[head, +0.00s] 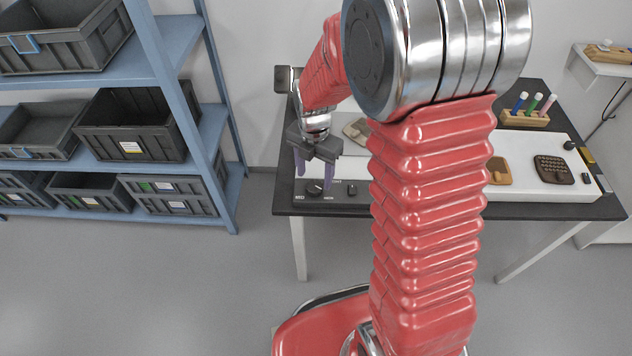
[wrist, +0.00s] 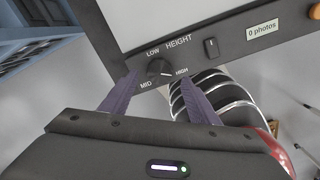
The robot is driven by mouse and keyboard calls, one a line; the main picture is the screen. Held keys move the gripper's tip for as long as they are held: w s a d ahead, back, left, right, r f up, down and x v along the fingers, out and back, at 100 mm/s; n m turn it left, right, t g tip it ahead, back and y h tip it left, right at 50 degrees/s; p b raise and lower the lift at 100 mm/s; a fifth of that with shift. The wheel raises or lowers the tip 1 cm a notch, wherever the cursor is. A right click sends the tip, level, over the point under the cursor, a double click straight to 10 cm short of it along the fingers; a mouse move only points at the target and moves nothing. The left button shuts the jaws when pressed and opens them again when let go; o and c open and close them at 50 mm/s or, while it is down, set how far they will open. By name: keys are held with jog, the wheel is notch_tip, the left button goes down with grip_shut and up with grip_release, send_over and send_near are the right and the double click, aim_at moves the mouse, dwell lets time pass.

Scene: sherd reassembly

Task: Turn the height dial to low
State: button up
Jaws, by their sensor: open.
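The height dial (wrist: 158,68) is a dark round knob on a dark panel, with LOW, MID and HIGH printed around it. A light mark on it seems to point toward HIGH. In the head view the dial (head: 314,188) sits on the front left of the panel at the table's left end. My gripper (wrist: 159,78) is open, with its two purple fingers apart on either side of the dial. I cannot tell whether they touch it. In the head view my gripper (head: 314,181) hangs pointing down over the dial, nothing held.
A small dark switch (wrist: 211,48) lies right of the dial, with a "0 photos" label (wrist: 262,30) and an orange knob (wrist: 314,11) beyond. A pen holder (head: 524,118) and a calculator-like pad (head: 553,170) stand on the table's right. A blue shelf (head: 178,62) with bins stands left.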

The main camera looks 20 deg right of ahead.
aim_at(315, 185)
jog(key=shift+f, duration=2.15)
